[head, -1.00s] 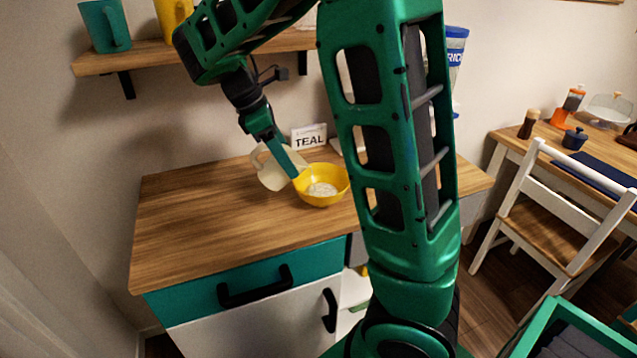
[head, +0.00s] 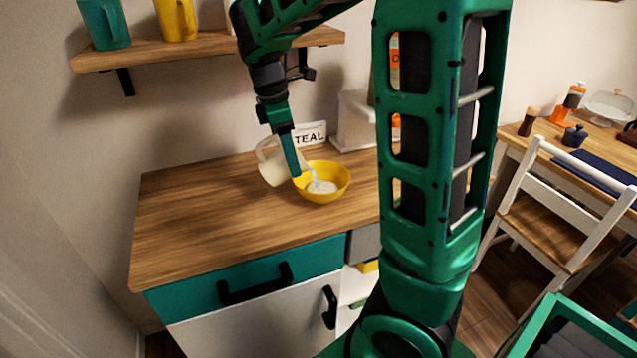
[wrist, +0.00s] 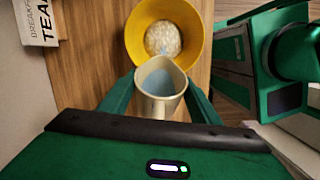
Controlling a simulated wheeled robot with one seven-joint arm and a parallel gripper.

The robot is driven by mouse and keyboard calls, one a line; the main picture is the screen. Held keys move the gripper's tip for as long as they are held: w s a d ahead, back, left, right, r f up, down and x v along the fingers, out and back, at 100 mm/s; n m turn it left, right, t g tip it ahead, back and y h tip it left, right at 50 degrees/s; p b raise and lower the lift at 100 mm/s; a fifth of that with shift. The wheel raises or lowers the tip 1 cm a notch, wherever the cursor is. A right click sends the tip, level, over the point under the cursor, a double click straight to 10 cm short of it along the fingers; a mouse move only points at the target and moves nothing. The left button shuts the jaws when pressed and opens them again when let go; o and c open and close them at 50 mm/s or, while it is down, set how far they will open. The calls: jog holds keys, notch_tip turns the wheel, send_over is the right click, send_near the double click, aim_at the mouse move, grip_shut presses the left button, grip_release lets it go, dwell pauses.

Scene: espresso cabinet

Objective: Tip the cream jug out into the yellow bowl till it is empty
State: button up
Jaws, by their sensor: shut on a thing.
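The cream jug (head: 272,169) is tilted toward the yellow bowl (head: 340,192) on the wooden counter, its mouth at the bowl's left rim. A thin pale stream runs from it into the bowl, where pale, grainy-looking contents lie. My gripper (head: 296,172) is shut on the jug. In the wrist view the jug (wrist: 160,106) sits between both green fingers (wrist: 160,98), with pale blue liquid inside. The bowl (wrist: 133,40) is just beyond its mouth there.
A shelf (head: 150,57) above holds a teal mug (head: 104,24) and a yellow mug (head: 176,18). The counter's left part is bare. A white chair (head: 550,200) stands at the right.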

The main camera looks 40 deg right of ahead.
jog(key=shift+s+d+r+y, duration=0.1)
jog(key=shift+d+r+y, duration=0.1)
jog(key=shift+y, duration=0.3)
jog(key=shift+s+d+r+t+p, duration=0.1)
jog(key=shift+d+r+t+p, duration=0.05)
jog(key=shift+t+p, duration=0.25)
jog(key=shift+s+d+r+y, duration=0.1)
jog(key=shift+d+y, duration=0.05)
jog(key=shift+y, duration=0.55)
jog(key=shift+d+r+t, duration=0.1)
jog(key=shift+d+t, duration=0.05)
jog(key=shift+t, duration=0.15)
jog(key=shift+s+d+r+y+p, duration=0.1)
jog(key=shift+s+d+y+p, duration=0.25)
jog(key=shift+d+y, duration=0.35)
jog(key=shift+w+a+h, duration=0.4)
jog(key=shift+a+h, duration=0.1)
jog(key=shift+a, duration=0.35)
jog(key=h, duration=0.1)
jog(key=a+f+g+h, duration=0.1)
jog(key=h, duration=0.1)
jog(key=shift+w+a+f, duration=0.15)
jog(key=shift+w+f, duration=0.05)
jog(key=shift+w, duration=0.05)
jog(key=shift+g, duration=0.4)
jog(key=shift+r+h, duration=0.15)
jog(key=shift+h, duration=0.15)
